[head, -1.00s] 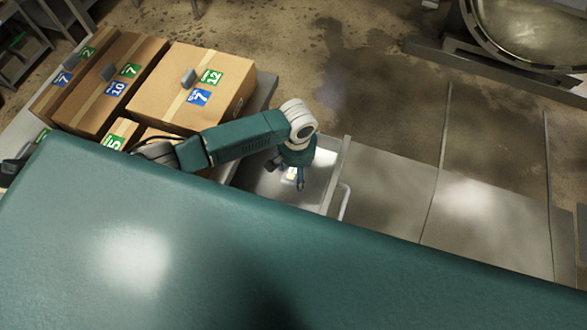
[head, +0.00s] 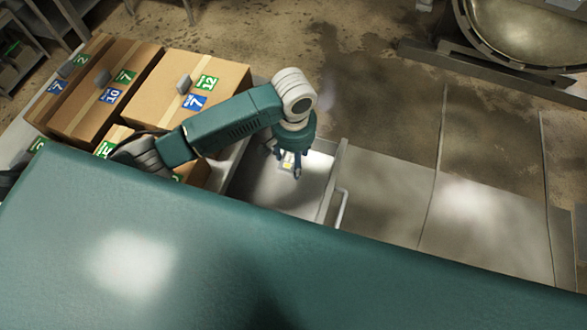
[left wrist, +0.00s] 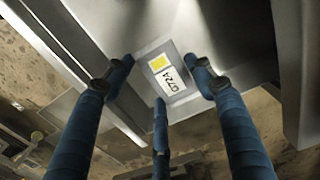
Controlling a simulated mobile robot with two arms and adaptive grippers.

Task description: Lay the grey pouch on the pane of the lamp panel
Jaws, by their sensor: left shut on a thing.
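The grey pouch (left wrist: 151,57) has a white label with a yellow square and printed characters, and shows between the fingers in the left wrist view. My left gripper (head: 288,174) is shut on the pouch, over a grey metal surface (head: 268,190) with a bright patch. In the left wrist view, the three blue fingers (left wrist: 162,80) surround the pouch. I cannot make out the lamp panel's pane for sure. My right gripper is not in view.
Cardboard boxes (head: 185,88) with numbered labels stand on a surface left of my left arm. A raised metal edge (head: 333,180) and a handle (head: 341,208) are right of the gripper. A large round metal opening (head: 525,30) is at the upper right.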

